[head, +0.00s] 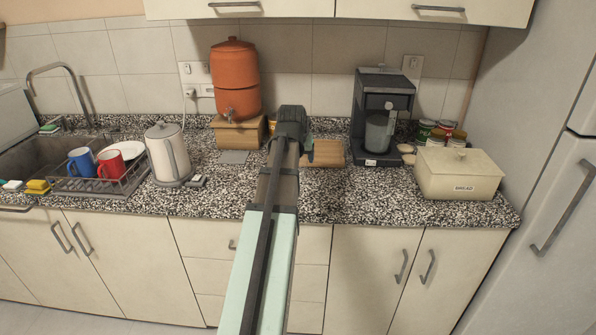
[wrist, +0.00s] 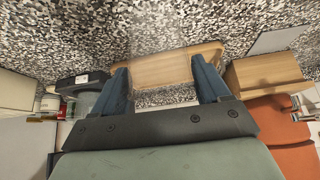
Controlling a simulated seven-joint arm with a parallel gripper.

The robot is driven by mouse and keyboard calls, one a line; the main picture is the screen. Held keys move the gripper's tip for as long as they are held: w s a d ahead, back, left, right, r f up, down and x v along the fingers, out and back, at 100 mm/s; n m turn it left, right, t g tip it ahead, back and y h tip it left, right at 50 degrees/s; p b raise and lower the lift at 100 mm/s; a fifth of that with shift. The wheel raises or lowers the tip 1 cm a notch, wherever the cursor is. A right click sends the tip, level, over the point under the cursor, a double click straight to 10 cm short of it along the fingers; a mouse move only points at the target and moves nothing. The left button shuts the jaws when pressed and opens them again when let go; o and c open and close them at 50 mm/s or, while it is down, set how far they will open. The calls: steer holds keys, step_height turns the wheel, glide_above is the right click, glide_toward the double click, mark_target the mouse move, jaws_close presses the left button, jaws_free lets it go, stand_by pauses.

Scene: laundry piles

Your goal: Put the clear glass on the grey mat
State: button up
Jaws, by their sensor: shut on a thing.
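The grey mat (head: 234,157) lies flat on the counter in front of the orange dispenser's wooden stand. It also shows at the upper right of the wrist view (wrist: 282,40). My gripper (wrist: 160,66) is over the counter by a wooden board (head: 325,153), to the right of the mat in the head view. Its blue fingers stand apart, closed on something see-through. Only a faint, hazy trace shows between them, which fits the clear glass; its outline is hard to make out. In the head view my arm hides the fingers' grip.
The orange dispenser (head: 234,78) stands close behind the mat. A kettle (head: 168,153) and a dish rack (head: 100,183) with mugs are left of the mat. A coffee machine (head: 382,105) and a bread box (head: 458,173) stand at right. The counter in front of the mat is clear.

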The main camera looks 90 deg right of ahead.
steer(key=shift+f, duration=2.55)
steer(key=shift+f, duration=0.1)
steer(key=o, duration=1.1)
steer(key=shift+o, duration=0.2)
steer(key=v, duration=1.2)
